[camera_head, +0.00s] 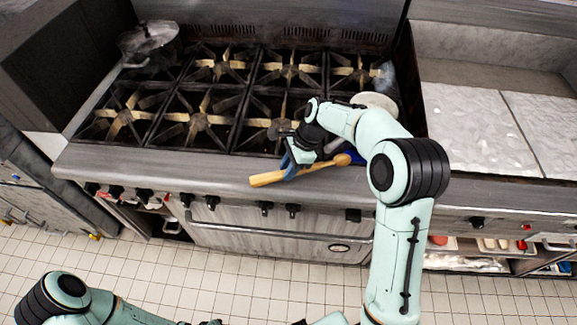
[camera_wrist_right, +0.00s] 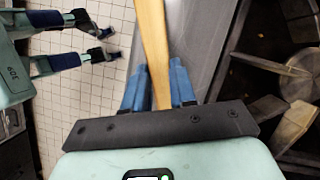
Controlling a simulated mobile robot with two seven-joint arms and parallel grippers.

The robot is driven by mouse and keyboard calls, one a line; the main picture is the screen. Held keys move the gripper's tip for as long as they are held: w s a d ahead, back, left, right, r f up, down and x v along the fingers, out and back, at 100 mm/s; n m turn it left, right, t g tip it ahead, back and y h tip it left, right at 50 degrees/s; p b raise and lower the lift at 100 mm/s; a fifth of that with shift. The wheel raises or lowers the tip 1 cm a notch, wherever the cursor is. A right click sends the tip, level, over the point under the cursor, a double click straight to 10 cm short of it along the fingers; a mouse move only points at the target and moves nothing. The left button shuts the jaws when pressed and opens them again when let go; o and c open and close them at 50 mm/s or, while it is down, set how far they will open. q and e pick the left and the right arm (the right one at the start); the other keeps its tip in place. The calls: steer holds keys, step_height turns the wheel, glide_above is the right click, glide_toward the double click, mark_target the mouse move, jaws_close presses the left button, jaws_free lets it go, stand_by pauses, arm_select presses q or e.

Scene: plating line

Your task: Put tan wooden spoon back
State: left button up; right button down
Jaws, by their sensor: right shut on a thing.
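The tan wooden spoon (camera_head: 267,179) is held across my right gripper (camera_head: 291,168) at the front edge of the stove. Its handle end points left and its rounded end sits to the right of the fingers in the head view. In the right wrist view the spoon (camera_wrist_right: 153,45) runs up between the blue fingers of my right gripper (camera_wrist_right: 158,88), which are shut on it. My left arm comes in at the bottom left of the head view. The state of its gripper does not show clearly.
The stove (camera_head: 140,165) has several black burner grates. A metal pot (camera_head: 150,42) stands at the back left. A pale round thing (camera_head: 374,103) and a blue item (camera_head: 356,157) lie partly behind my right arm. A flat metal griddle (camera_head: 475,125) is at right.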

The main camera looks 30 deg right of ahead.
steer(key=shift+f, duration=0.2)
steer(key=c, duration=0.9)
jaws_free()
steer(key=shift+s, duration=0.1)
steer(key=shift+r, duration=0.6)
arm_select(q)
steer(key=shift+w+r+p, duration=0.9)
steer(key=shift+w+r, duration=0.25)
steer(key=shift+r, duration=0.05)
arm_select(e)
steer(key=v, duration=1.2)
steer(key=shift+f, duration=0.1)
